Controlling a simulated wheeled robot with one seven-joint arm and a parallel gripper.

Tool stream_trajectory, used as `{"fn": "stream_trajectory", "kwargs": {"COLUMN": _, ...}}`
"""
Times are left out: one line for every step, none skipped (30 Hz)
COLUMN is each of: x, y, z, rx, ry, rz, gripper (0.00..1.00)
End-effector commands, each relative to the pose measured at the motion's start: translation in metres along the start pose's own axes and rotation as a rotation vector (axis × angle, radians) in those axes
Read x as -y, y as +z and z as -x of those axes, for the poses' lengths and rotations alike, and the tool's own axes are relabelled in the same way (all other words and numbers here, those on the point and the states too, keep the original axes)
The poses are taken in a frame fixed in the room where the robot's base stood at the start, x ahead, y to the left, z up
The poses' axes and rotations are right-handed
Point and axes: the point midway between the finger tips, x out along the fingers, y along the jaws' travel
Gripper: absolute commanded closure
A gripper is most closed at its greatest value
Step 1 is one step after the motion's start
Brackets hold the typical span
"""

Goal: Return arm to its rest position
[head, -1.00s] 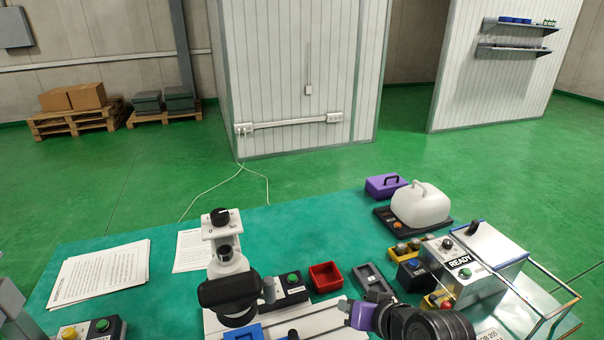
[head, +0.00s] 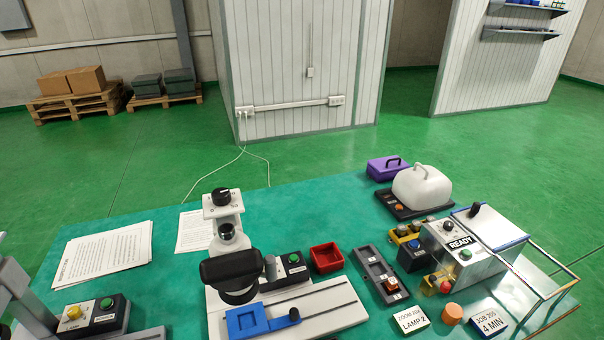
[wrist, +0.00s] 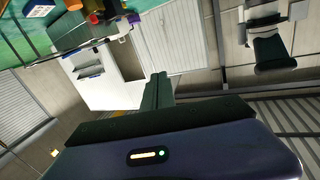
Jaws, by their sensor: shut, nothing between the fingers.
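My gripper (wrist: 157,88) shows only in the wrist view, with its dark fingers together and nothing between them. Its purple-grey body with a small lit display fills the bottom of that view. The fingers point away from the bench, toward a white cabinet-like surface (wrist: 105,88) and grey walls. Neither the arm nor the gripper is in the head view now. The green bench (head: 120,232) shows there, and a corner of it is at the upper left of the wrist view. The gripper is clear of everything on it.
A microscope (head: 232,265) stands on the bench near a red tray (head: 326,258), a dark slotted block (head: 374,268) and a metal READY box (head: 470,262) with a clear guard frame. A white container (head: 421,188) and purple case (head: 388,168) sit behind. Papers (head: 105,250) lie left.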

Motion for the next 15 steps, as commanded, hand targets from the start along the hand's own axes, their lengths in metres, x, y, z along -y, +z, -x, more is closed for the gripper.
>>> {"fn": "stream_trajectory", "kwargs": {"x": -0.001, "y": 0.000, "z": 0.021, "rx": 0.007, "ry": 0.003, "rz": 0.015, "gripper": 1.00}}
{"fn": "stream_trajectory", "kwargs": {"x": -0.001, "y": -0.002, "z": 0.031, "rx": 0.008, "ry": 0.004, "rz": 0.023, "gripper": 1.00}}
{"fn": "stream_trajectory", "kwargs": {"x": -0.002, "y": -0.003, "z": 0.045, "rx": 0.013, "ry": 0.005, "rz": 0.035, "gripper": 1.00}}
{"fn": "stream_trajectory", "kwargs": {"x": -0.002, "y": -0.005, "z": 0.055, "rx": 0.017, "ry": 0.005, "rz": 0.044, "gripper": 1.00}}
{"fn": "stream_trajectory", "kwargs": {"x": -0.002, "y": -0.005, "z": 0.064, "rx": 0.024, "ry": 0.005, "rz": 0.051, "gripper": 1.00}}
{"fn": "stream_trajectory", "kwargs": {"x": -0.002, "y": -0.006, "z": 0.077, "rx": 0.037, "ry": 0.005, "rz": 0.059, "gripper": 1.00}}
{"fn": "stream_trajectory", "kwargs": {"x": -0.002, "y": -0.006, "z": 0.086, "rx": 0.049, "ry": 0.005, "rz": 0.065, "gripper": 1.00}}
{"fn": "stream_trajectory", "kwargs": {"x": -0.002, "y": -0.005, "z": 0.094, "rx": 0.065, "ry": 0.004, "rz": 0.070, "gripper": 1.00}}
{"fn": "stream_trajectory", "kwargs": {"x": -0.003, "y": -0.002, "z": 0.105, "rx": 0.090, "ry": 0.004, "rz": 0.075, "gripper": 1.00}}
{"fn": "stream_trajectory", "kwargs": {"x": -0.003, "y": 0.000, "z": 0.113, "rx": 0.109, "ry": 0.004, "rz": 0.078, "gripper": 1.00}}
{"fn": "stream_trajectory", "kwargs": {"x": -0.003, "y": 0.003, "z": 0.119, "rx": 0.130, "ry": 0.004, "rz": 0.080, "gripper": 1.00}}
{"fn": "stream_trajectory", "kwargs": {"x": -0.003, "y": 0.007, "z": 0.128, "rx": 0.155, "ry": 0.004, "rz": 0.081, "gripper": 1.00}}
{"fn": "stream_trajectory", "kwargs": {"x": -0.004, "y": 0.009, "z": 0.134, "rx": 0.171, "ry": 0.004, "rz": 0.081, "gripper": 1.00}}
{"fn": "stream_trajectory", "kwargs": {"x": -0.004, "y": 0.012, "z": 0.139, "rx": 0.187, "ry": 0.005, "rz": 0.081, "gripper": 1.00}}
{"fn": "stream_trajectory", "kwargs": {"x": -0.004, "y": 0.015, "z": 0.144, "rx": 0.204, "ry": 0.005, "rz": 0.081, "gripper": 1.00}}
